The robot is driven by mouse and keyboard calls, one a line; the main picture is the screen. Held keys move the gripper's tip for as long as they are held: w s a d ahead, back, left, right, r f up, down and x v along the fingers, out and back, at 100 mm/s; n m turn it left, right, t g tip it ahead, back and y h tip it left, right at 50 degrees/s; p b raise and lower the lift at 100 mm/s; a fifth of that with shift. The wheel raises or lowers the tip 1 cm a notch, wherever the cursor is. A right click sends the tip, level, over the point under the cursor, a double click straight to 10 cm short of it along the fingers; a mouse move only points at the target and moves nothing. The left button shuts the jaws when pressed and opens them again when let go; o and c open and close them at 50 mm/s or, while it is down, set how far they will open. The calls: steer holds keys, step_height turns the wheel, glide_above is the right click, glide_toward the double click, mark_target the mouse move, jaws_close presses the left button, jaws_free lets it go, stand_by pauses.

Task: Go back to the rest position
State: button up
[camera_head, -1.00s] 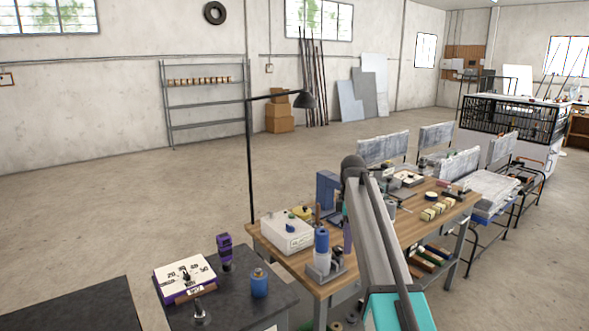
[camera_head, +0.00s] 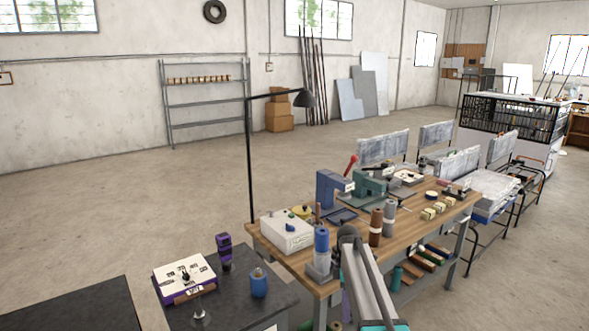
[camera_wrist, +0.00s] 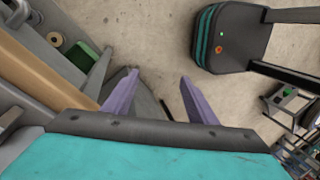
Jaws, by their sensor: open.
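My gripper (camera_wrist: 158,92) shows in the wrist view with its two purple fingers spread apart and nothing between them. Below the fingers the view shows concrete floor, with the wooden edge of a bench (camera_wrist: 45,65) to the left.
The workbench holds a white box (camera_head: 286,233), a blue cylinder (camera_head: 321,240), brown cylinders (camera_head: 376,228) and a green press (camera_head: 369,188). A dark table (camera_head: 215,312) with a purple-edged board (camera_head: 186,278) stands at left. A lamp post (camera_head: 250,165) rises behind. Open floor lies beyond.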

steer(key=s+f+m+g, duration=0.3)
steer(key=s+f, duration=2.1)
steer(key=s+f+m, duration=0.4)
steer(key=s+m, duration=0.2)
steer(key=s, duration=0.5)
steer(key=s+f+m, duration=0.4)
steer(key=s+m, duration=0.3)
steer(key=s, duration=0.5)
steer(key=shift+s, duration=0.15)
